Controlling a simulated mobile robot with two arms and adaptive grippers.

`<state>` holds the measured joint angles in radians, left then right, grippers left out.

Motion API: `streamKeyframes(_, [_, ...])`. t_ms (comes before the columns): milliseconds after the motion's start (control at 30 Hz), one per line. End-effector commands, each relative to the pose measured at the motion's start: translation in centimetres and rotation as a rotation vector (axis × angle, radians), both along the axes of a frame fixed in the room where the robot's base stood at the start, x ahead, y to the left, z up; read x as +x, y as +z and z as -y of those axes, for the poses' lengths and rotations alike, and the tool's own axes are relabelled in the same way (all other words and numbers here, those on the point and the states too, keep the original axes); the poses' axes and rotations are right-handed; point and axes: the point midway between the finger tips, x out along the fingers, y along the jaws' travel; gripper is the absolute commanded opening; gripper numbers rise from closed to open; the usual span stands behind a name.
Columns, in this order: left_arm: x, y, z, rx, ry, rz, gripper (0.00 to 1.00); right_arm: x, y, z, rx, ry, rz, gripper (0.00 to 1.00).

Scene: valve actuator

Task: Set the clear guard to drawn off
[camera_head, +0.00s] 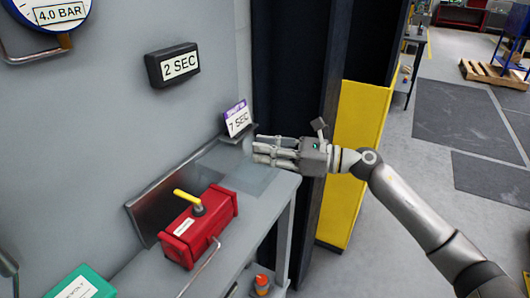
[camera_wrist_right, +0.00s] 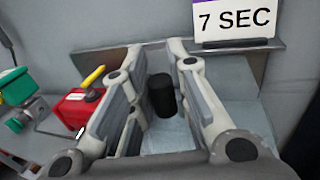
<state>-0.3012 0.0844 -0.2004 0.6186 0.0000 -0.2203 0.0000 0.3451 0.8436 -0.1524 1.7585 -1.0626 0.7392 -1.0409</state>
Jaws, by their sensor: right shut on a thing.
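The clear guard (camera_head: 228,174) is a see-through pale panel or cover at the right end of the grey bench, to the right of the red actuator (camera_head: 190,238). The actuator has a yellow lever (camera_head: 186,196) on top and stands uncovered; it also shows at the left of the right wrist view (camera_wrist_right: 80,108). My right gripper (camera_head: 256,150) reaches in from the right at the guard's far right side. In the wrist view its fingers are shut on a dark round knob (camera_wrist_right: 161,95), which seems to belong to the guard; the exact contact is hard to see. My left gripper is not in view.
A "7 SEC" card (camera_head: 237,119) stands at the back behind my gripper, and a "2 SEC" sign (camera_head: 173,65) hangs on the wall. A green box (camera_head: 82,284) is at the front left. A yellow panel (camera_head: 356,150) stands right of the bench.

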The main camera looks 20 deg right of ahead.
Motion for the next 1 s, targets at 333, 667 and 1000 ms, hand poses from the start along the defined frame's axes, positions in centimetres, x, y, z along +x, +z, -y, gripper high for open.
streamKeyframes(333, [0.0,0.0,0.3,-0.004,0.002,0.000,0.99,0.0,0.0,0.0,-0.001,0.000,-0.001,0.40])
streamKeyframes(667, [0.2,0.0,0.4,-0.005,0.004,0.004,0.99,-0.2,-0.1,0.3,0.000,0.000,-0.001,0.40])
streamKeyframes(1000, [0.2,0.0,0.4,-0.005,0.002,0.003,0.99,-3.0,-0.2,3.9,-0.002,-0.001,-0.004,0.40])
